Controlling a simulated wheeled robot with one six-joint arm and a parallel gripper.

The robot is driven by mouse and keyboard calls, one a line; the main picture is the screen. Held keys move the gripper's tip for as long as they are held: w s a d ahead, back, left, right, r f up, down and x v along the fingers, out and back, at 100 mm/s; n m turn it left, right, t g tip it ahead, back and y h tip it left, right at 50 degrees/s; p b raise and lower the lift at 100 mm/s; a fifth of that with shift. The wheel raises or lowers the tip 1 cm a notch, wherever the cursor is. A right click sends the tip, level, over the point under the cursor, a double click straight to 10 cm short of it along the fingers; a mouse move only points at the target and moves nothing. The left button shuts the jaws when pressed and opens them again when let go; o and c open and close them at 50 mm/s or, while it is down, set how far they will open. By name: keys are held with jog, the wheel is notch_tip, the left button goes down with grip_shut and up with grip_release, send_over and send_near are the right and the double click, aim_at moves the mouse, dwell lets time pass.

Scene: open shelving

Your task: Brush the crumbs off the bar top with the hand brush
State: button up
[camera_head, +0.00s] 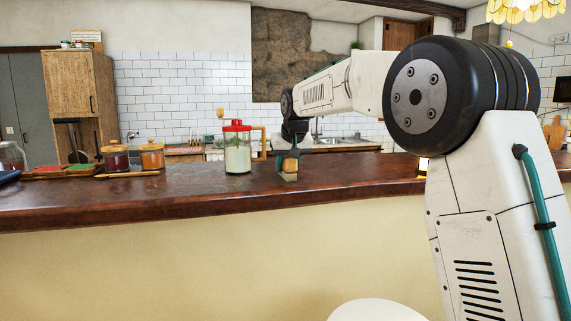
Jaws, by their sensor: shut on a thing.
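The dark reddish-brown bar top (205,199) runs across the view. My gripper (289,156) is small and far off over the bar top, right of the middle. It is shut on the hand brush (289,166), which has an orange-brown upper part and a pale lower end. The pale lower end is at or just above the bar surface; I cannot tell if it touches. My gripper hides part of the brush. I cannot make out any crumbs at this distance.
A glass jar with a red lid (237,150) stands just left of my gripper. Further left are a dark red jar (115,158), an orange jar (152,156) and low coloured trays (48,171). Bar top between the jars is clear. A white rounded seat (375,310) is in front.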

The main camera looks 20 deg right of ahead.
jog(key=shift+s+f, duration=0.2)
jog(key=shift+s, duration=0.95)
jog(key=shift+d+r, duration=0.1)
jog(key=shift+d, duration=0.7)
jog(key=shift+w+r, duration=0.15)
jog(key=shift+w, duration=0.9)
jog(key=shift+w+r, duration=0.1)
jog(key=shift+w, duration=0.9)
